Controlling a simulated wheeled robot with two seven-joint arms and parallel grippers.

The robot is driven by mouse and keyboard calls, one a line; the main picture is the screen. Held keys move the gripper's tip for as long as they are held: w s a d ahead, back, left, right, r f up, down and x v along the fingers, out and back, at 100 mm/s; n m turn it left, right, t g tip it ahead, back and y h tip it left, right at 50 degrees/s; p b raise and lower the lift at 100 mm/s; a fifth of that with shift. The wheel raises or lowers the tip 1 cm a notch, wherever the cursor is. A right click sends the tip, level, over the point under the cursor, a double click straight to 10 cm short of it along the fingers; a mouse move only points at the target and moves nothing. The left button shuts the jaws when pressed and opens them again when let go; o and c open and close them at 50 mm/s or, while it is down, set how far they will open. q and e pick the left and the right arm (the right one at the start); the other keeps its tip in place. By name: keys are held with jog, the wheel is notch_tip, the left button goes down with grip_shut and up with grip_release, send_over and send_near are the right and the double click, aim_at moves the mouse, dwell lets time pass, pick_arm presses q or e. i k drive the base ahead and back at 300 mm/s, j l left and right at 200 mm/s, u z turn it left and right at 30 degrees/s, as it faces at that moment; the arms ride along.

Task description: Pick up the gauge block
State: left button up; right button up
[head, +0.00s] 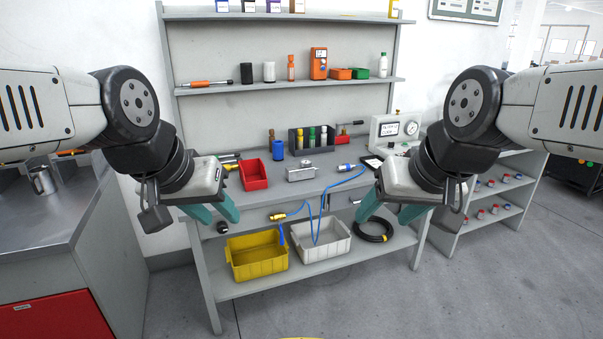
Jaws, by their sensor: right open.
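A small grey metal block (300,172) with a fitting on top lies on the middle of the workbench; it may be the gauge block. A pale box with a round dial gauge (395,129) stands at the back right of the bench. My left gripper (217,212) has teal fingers set apart and is empty, in front of the bench's left part. My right gripper (389,212) is open and empty, in front of the bench's right part. Neither gripper touches the block.
A red bin (254,175) and a blue cylinder (278,151) stand left of the block. A blue hose (336,186) hangs over the front edge. Yellow (257,264) and white (321,249) bins sit on the lower shelf. A rack of bottles (312,145) stands behind.

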aim_at(303, 171)
jog(key=i+l+u, duration=0.35)
jog(key=i+l, duration=0.5)
jog(key=i, duration=0.2)
jog(key=i+l+u, duration=0.35)
jog(key=i+l, duration=0.65)
jog(key=l, duration=0.15)
